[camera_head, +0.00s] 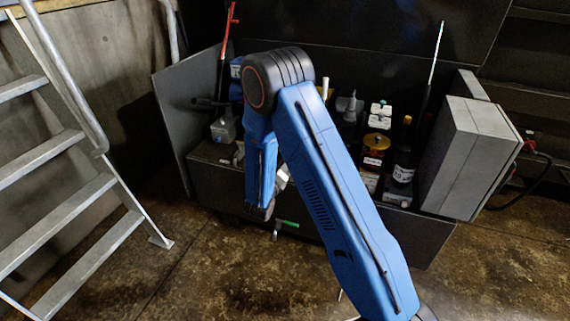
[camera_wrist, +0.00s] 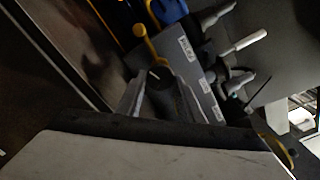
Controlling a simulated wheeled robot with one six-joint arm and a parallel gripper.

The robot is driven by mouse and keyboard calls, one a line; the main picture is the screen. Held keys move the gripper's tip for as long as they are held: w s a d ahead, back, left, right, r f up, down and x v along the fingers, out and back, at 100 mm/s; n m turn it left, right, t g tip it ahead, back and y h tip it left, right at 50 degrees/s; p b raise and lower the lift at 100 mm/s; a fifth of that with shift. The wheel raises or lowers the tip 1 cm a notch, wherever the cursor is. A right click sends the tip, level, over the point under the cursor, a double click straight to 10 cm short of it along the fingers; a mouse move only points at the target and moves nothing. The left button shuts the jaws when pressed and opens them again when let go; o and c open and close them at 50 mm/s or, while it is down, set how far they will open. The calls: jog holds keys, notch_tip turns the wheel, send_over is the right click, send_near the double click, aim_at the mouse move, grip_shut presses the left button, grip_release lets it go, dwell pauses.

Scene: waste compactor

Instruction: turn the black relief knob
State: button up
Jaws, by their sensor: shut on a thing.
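In the wrist view my gripper (camera_wrist: 163,100) has its two pale fingers on either side of a dark, rounded knob (camera_wrist: 165,88). I take this to be the black relief knob, with a small white mark near its top. The fingers are shut on its sides. The picture is dark, so how far the knob is turned is hard to tell. In the head view my own blue arm reaches down in front of the dark bench, and I cannot make out the knob there.
A yellow lever (camera_wrist: 150,45) stands just beyond the knob in the wrist view, and a white-tipped handle (camera_wrist: 248,40) lies to its right. In the head view a grey box (camera_head: 465,155) is at the right, a metal ladder (camera_head: 75,185) at the left. The front floor is clear.

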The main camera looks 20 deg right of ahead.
jog(key=shift+n, duration=0.9)
jog(key=o, duration=1)
jog(key=shift+o, duration=0.2)
jog(key=shift+s+a, duration=0.1)
jog(key=shift+a, duration=0.05)
jog(key=v, duration=1.7)
